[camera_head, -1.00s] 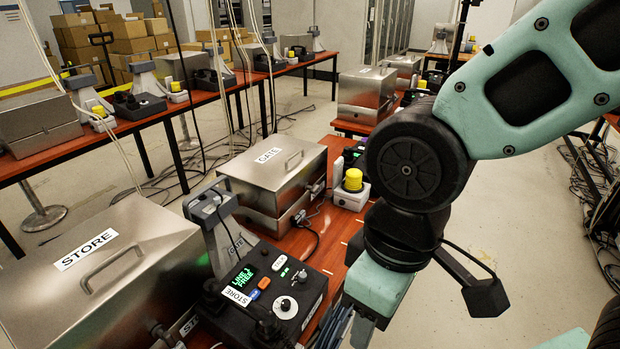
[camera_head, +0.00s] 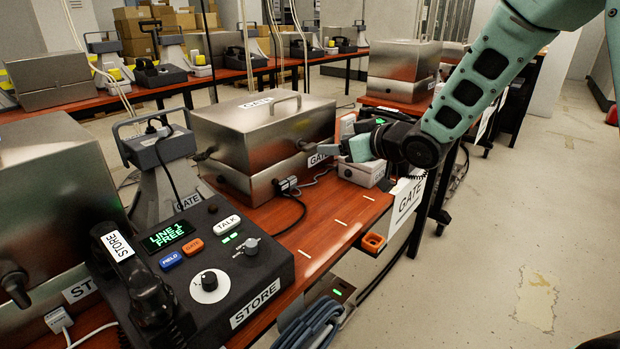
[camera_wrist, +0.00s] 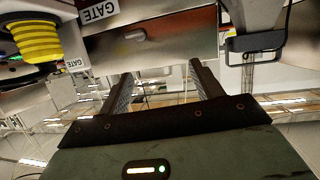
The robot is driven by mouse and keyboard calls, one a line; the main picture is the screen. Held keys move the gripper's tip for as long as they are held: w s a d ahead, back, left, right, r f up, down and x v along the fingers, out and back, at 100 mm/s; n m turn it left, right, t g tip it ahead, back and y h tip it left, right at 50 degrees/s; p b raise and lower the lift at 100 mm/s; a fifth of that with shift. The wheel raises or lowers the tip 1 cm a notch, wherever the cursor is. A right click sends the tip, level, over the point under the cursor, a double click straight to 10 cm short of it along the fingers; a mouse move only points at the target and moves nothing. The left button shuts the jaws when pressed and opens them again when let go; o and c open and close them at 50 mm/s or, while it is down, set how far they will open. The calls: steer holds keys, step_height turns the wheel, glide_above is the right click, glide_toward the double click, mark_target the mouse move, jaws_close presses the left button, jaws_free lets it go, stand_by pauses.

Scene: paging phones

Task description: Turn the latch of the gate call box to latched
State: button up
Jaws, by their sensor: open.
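The gate call box (camera_head: 238,133) is a brushed-metal case with a top handle and GATE labels, on the red-brown bench. A small knob-like latch (camera_head: 303,145) shows on its right-hand side. In the wrist view a short grey latch lever (camera_wrist: 136,35) lies roughly level on the metal face, near a GATE label. My gripper (camera_head: 318,148) is beside that side of the box, with its fingers pointing at it. In the wrist view my gripper (camera_wrist: 161,70) is open and empty, its fingertips just short of the latch face. Whether a finger touches the box cannot be told.
The STORE console (camera_head: 200,265) and STORE box (camera_head: 45,200) stand nearer on the same bench. A pale unit (camera_head: 362,172) sits below my gripper. Cables lie in front of the box.

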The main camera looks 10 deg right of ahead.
mark_target(312, 148)
steer(key=w+d+f+n+t+y+b, duration=0.1)
steer(key=w+d+f+t+y+b, duration=0.1)
steer(key=d+f+y+b, duration=0.4)
steer(key=w+a+b, duration=0.1)
steer(key=w+a, duration=0.2)
steer(key=w, duration=0.1)
steer(key=w+a+f+h+b, duration=0.1)
steer(key=w+a, duration=0.2)
steer(key=w, duration=0.2)
steer(key=w+a+f+h+b, duration=0.1)
steer(key=w+a, duration=0.2)
steer(key=w, duration=0.2)
steer(key=shift+w, duration=0.15)
steer(key=shift+c, duration=0.3)
steer(key=c, duration=0.9)
